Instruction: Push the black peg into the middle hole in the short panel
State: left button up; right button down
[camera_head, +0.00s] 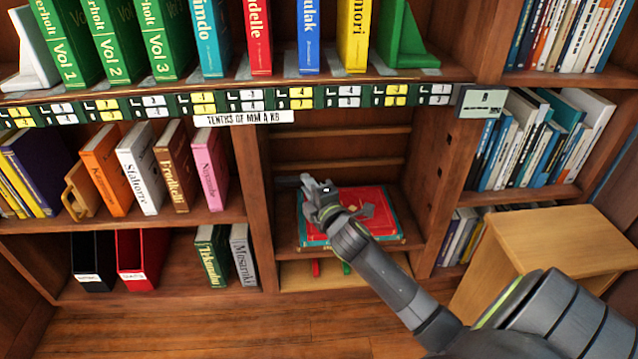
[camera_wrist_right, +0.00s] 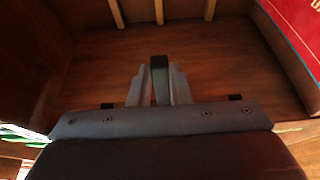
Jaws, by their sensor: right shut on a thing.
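My right gripper (camera_head: 318,188) is inside the middle bay, toward its left side and above a red book. In the right wrist view its two grey fingers (camera_wrist_right: 160,85) are shut on the black peg (camera_wrist_right: 159,63), whose dark end shows between the fingertips. A brown wood surface (camera_wrist_right: 105,65) lies beyond the peg; I see no hole in it, and cannot tell whether the peg touches it. Dark holes show in the upright panel (camera_head: 440,172) on the bay's right side. I cannot tell which panel is the short one. My left gripper is not in view.
The red book (camera_head: 372,210) lies flat on the bay's shelf and shows in the right wrist view (camera_wrist_right: 298,28). A label strip (camera_head: 245,118) runs above. A wooden box (camera_head: 560,245) stands at the right.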

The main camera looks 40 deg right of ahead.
aim_at(280, 184)
jog(key=shift+w+a, duration=0.3)
jog(key=shift+a, duration=0.15)
dwell(0.5)
jog(key=shift+p, duration=0.4)
jog(key=shift+r+p, duration=0.1)
jog(key=shift+p, duration=0.35)
dwell(0.8)
jog(key=shift+w+a+p, duration=0.1)
jog(key=shift+w+a, duration=0.35)
jog(key=shift+a, duration=0.25)
jog(key=shift+w+a+p, duration=0.1)
jog(key=shift+w+a, duration=0.3)
jog(key=shift+a, duration=0.35)
jog(key=shift+w+a+p, duration=0.1)
jog(key=shift+w+a, duration=0.35)
jog(key=shift+a, duration=0.25)
jog(key=c, duration=1.3)
grip_release()
